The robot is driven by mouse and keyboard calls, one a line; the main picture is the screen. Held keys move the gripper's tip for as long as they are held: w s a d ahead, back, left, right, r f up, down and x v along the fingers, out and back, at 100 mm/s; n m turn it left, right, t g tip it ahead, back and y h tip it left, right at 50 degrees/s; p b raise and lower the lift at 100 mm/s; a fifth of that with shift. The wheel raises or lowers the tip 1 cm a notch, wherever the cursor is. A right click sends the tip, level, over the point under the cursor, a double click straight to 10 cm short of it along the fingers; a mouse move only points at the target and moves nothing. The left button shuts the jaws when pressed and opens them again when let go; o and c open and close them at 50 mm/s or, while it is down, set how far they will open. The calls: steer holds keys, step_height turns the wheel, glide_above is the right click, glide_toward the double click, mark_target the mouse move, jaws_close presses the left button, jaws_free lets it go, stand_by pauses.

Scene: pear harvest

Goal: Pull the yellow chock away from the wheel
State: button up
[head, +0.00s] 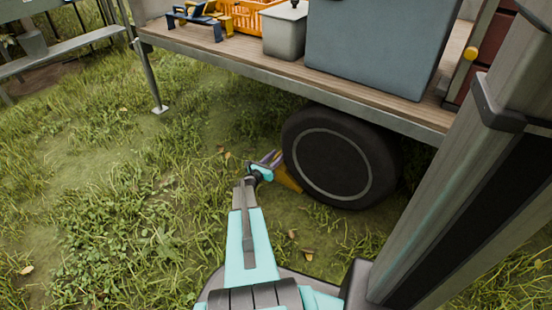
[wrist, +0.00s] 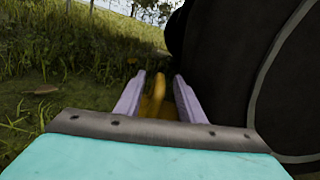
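The yellow chock (head: 288,181) sits on the grass against the left side of the black trailer wheel (head: 335,160). In the head view my gripper (head: 274,159) is at the chock and hides part of it. In the wrist view the chock's yellow upper part (wrist: 154,100) shows between the two pale purple fingers of my gripper (wrist: 160,88). The fingers stand apart with a gap visible on either side of the yellow part, so the gripper is open around it. The wheel (wrist: 235,70) fills the right side of the wrist view, close beside the right finger.
The trailer bed (head: 250,72) overhangs the wheel and carries a grey box (head: 375,45), a smaller lidded bin (head: 285,32) and an orange crate (head: 245,14). A support leg (head: 152,80) stands left of the wheel. Open grass (head: 110,180) lies to the left.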

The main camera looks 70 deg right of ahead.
steer(key=shift+c, duration=0.4)
jaws_close()
steer(key=shift+w, duration=0.15)
